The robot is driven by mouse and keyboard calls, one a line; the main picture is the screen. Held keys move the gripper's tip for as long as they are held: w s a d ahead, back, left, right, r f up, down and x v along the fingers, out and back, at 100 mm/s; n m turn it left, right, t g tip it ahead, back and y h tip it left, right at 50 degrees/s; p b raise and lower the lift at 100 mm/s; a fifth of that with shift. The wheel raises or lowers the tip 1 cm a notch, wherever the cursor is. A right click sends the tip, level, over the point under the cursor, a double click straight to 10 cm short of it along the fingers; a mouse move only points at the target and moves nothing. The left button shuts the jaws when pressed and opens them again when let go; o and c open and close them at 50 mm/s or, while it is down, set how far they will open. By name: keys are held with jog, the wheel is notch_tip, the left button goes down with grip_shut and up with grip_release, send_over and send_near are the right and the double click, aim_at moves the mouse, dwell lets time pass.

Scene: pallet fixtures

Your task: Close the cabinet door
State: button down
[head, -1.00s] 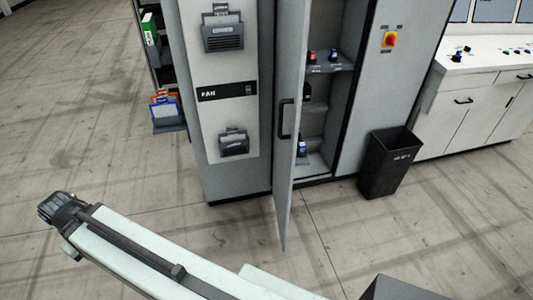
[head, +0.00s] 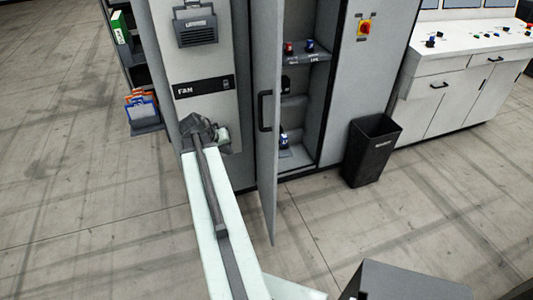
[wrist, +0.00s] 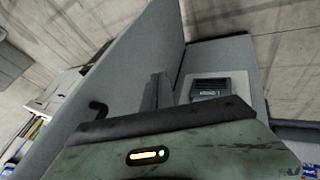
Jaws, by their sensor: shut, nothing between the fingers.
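The cabinet door (head: 266,165) stands open, swung out from the grey cabinet (head: 360,85), with its edge toward me in the head view. Its black handle (head: 265,110) is on the outer, left-hand face. In the wrist view the door (wrist: 115,85) is a large grey panel on the left, with the handle (wrist: 97,108) low on it. My gripper (wrist: 157,92) is shut and empty, on the door's outer side. In the head view my gripper (head: 203,130) is left of the door, before the FAN panel; its fingertips are hard to make out. No contact with the door is evident.
The open compartment shows shelves (head: 308,58) with small red and blue items. A black bin (head: 370,150) stands on the floor right of the opening. A white console (head: 450,90) is at the right. A rack with blue and orange items (head: 142,110) is at the left.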

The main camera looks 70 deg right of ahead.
jog(key=s+d+m+g, duration=0.1)
jog(key=s+d, duration=0.4)
jog(key=s, duration=0.1)
jog(key=b, duration=0.8)
send_near(271, 154)
jog(key=shift+s+d+f+h, duration=0.1)
jog(key=shift+s+d+f, duration=0.15)
jog(key=shift+f, duration=0.25)
jog(key=shift+s+d+f+h, duration=0.1)
jog(key=shift+s+d+f, duration=0.15)
jog(key=shift+f, duration=0.25)
jog(key=shift+s+d+f+h, duration=0.1)
jog(key=shift+s+d+f, duration=0.05)
jog(key=shift+d+f, duration=0.3)
jog(key=shift+a, duration=0.15)
